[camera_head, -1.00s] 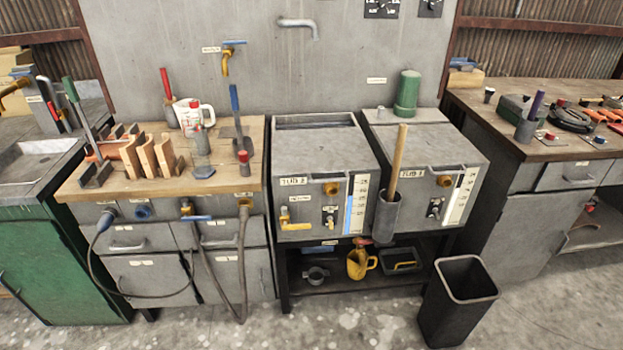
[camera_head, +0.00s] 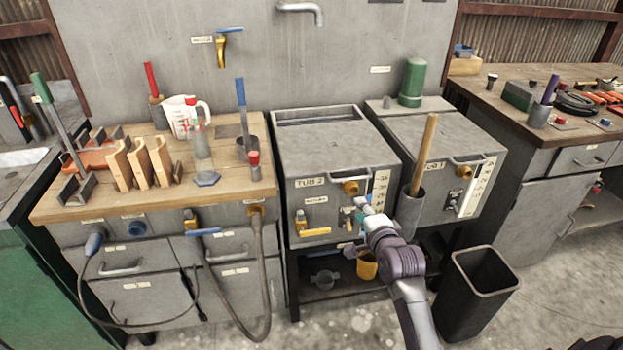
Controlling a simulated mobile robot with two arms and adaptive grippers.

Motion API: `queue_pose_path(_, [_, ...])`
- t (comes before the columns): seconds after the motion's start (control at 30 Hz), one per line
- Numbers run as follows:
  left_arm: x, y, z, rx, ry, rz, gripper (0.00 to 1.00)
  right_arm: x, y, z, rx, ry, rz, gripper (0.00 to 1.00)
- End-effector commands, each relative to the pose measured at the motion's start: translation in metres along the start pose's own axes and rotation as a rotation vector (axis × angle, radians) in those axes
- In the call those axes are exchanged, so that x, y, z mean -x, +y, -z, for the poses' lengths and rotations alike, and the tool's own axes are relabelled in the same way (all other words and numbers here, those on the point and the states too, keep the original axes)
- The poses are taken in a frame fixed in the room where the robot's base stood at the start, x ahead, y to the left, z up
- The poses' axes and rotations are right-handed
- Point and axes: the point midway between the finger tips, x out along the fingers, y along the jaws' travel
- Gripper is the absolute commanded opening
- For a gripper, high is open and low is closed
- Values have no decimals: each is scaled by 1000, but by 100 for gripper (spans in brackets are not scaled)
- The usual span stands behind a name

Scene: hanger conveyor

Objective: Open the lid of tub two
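Tub two (camera_head: 325,220) is a grey box in the middle, marked "TUB 2", with a yellow valve and a level scale on its front. Its flat grey lid (camera_head: 335,147) lies down on top, with a handle (camera_head: 362,172) along the front edge. An open-topped section shows behind the lid. My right gripper (camera_head: 362,206) is in front of the tub's right lower face, below the handle, and hides part of the panel and scale. Its fingers are too small to tell open from shut. My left gripper is not in view.
Tub one (camera_head: 440,200) stands to the right, with a holder and wooden stick (camera_head: 423,150) at its front left. A wooden-topped bench (camera_head: 225,185) with tools stands left. A black bin (camera_head: 482,280) is on the floor at right.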

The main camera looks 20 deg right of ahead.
Motion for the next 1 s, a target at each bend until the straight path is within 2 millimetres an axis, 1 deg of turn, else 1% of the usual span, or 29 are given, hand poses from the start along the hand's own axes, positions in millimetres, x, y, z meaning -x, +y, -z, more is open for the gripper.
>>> queue_pose_path(0.03, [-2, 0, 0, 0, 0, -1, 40, 4, -13, 5, -33, 8, 25, 37])
queue_pose_path(0.1, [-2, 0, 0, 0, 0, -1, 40, 5, -22, 8, -60, 13, 42, 37])
queue_pose_path(0.17, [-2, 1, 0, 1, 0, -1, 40, 2, -25, 9, -67, 14, 47, 37])
queue_pose_path(0.23, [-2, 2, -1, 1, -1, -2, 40, -6, -26, 9, -66, 13, 47, 37])
queue_pose_path(0.37, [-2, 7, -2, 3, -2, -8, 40, -30, -27, 9, -64, 14, 46, 37])
queue_pose_path(0.43, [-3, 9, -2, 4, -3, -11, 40, -45, -28, 9, -63, 13, 46, 37])
queue_pose_path(0.6, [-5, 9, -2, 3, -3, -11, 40, -82, -29, 10, -63, 13, 46, 37])
queue_pose_path(0.7, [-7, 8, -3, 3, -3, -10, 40, -101, -29, 10, -62, 13, 45, 37])
queue_pose_path(0.83, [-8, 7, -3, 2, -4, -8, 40, -118, -29, 10, -62, 13, 44, 37])
queue_pose_path(1.0, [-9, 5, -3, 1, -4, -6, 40, -130, -30, 10, -63, 13, 45, 37])
